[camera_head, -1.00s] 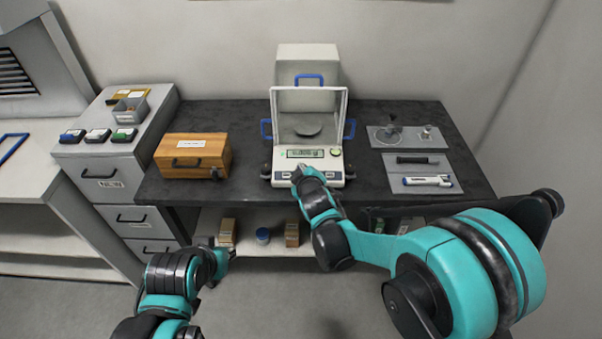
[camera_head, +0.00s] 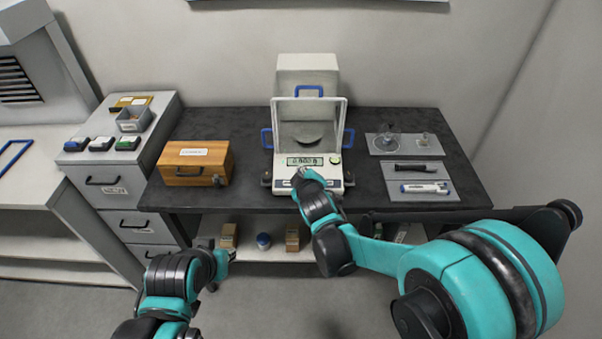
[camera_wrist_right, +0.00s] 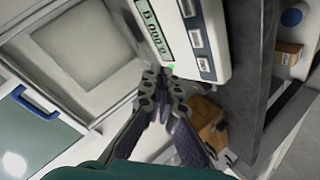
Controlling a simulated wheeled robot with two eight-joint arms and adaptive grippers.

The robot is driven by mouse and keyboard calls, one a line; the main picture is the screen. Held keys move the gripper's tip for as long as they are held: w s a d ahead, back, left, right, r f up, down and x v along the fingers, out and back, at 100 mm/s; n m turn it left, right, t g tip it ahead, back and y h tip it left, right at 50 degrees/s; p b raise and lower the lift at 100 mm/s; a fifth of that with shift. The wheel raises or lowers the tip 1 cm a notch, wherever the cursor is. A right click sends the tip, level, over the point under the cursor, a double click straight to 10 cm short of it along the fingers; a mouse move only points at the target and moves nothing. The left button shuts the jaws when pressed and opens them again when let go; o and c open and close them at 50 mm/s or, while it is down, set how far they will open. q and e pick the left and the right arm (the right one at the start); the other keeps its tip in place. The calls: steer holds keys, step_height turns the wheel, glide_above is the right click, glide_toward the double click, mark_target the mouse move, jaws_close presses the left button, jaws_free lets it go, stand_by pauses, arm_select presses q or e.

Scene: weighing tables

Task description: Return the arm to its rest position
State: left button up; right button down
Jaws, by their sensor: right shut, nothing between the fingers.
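My right arm reaches in from the right in the head view, and its gripper (camera_head: 303,174) is at the lower front of the white weighing balance (camera_head: 337,186), by the display. In the right wrist view the gripper (camera_wrist_right: 166,78) is shut and empty, its fingertips close to the balance's front panel beside the display. I cannot tell whether they touch it. The display (camera_wrist_right: 153,33) is lit and reads zeros. My left gripper (camera_head: 229,255) is low at the left, in front of the lower shelf; its fingers are too small to read.
A wooden box (camera_head: 196,181) stands left of the balance on the dark table (camera_head: 385,121). Grey mats with glassware (camera_head: 389,139) and pens lie to the right. A drawer cabinet (camera_head: 119,187) stands at the left. Small boxes (camera_head: 292,237) sit on the lower shelf.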

steer(key=s+d+r+m+g+h, duration=0.1)
steer(key=s+d+r+m, duration=0.15)
steer(key=s+d, duration=0.35)
steer(key=s+d+r+m+g+h, duration=0.1)
steer(key=s+d+m+g, duration=0.1)
steer(key=s+d+m, duration=0.35)
steer(key=s+d+f+m+g, duration=0.1)
steer(key=s+d, duration=0.2)
steer(key=s, duration=0.4)
steer(key=s+d+f+m+g, duration=0.1)
steer(key=s+d+m, duration=0.1)
steer(key=s, duration=0.6)
steer(key=shift+s+d+m, duration=0.2)
steer(key=shift+d+m, duration=0.1)
steer(key=shift+d, duration=0.3)
